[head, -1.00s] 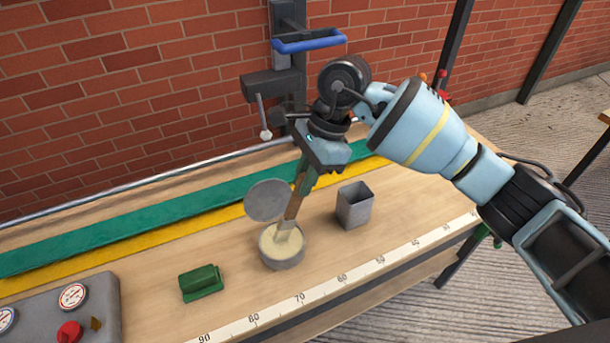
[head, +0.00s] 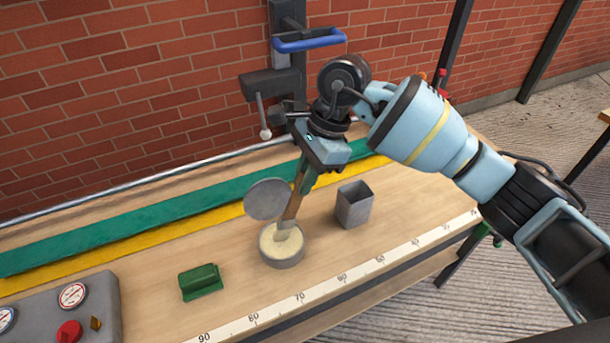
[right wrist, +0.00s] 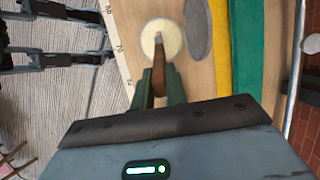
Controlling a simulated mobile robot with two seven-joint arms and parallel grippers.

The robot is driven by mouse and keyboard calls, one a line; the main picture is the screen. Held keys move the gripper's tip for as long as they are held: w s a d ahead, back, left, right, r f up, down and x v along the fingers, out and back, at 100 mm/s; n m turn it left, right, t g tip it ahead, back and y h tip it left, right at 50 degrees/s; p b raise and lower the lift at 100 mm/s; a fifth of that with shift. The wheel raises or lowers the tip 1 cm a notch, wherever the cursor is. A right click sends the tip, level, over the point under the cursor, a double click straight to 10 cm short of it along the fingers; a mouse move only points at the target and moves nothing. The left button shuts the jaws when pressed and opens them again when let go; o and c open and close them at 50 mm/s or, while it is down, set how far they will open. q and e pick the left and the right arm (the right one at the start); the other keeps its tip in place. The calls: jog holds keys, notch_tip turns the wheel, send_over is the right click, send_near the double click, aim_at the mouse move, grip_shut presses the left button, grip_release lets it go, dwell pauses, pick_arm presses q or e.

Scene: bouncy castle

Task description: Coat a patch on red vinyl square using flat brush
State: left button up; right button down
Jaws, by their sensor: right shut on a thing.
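My right gripper (head: 304,178) is shut on the flat brush (head: 292,208), holding it by its brown handle, tilted, bristle end down. The brush tip is inside the round tin (head: 282,258), in the pale cream contents; the bristles are hidden. In the right wrist view the brush (right wrist: 159,72) runs from between the green fingers (right wrist: 159,88) into the tin's pale contents (right wrist: 160,32). A grey round lid (head: 267,199) is beside the tin's far rim. I cannot make out a red vinyl square in these views. My left gripper is not in view.
An empty-looking grey square container (head: 354,205) stands right of the tin. A green block (head: 201,282) lies to the left, near a grey gauge panel (head: 70,305). Green (head: 150,226) and yellow strips run along the back. A ruler edges the bench front. A blue-handled clamp (head: 308,41) stands behind.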

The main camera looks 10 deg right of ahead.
jog(key=shift+f, duration=0.2)
jog(key=shift+r+p, duration=1)
jog(key=shift+r, duration=2.65)
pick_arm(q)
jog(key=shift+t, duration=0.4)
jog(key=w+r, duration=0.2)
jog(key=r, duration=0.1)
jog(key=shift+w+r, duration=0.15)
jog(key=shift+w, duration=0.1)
